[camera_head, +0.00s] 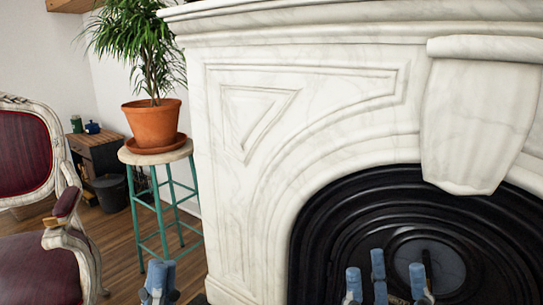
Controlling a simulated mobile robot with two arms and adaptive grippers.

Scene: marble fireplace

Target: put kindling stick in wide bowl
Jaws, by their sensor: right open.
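I cannot make out a kindling stick or a wide bowl in the head view. My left gripper (160,277) is at the bottom edge, left of the fireplace, with its blue fingertips close together in the picture. I cannot tell whether it is open or shut. My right gripper (390,275) is open at the bottom edge, in front of the dark firebox, with its blue fingertips apart. I see nothing clearly held between them. The lower parts of both grippers are cut off by the frame.
A white marble fireplace (235,190) with a black arched firebox (335,215) fills the middle and right. A potted plant (154,122) stands on a teal-legged stool (143,156). A red armchair (25,152) is at left. Wooden floor (122,240) shows between chair and stool.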

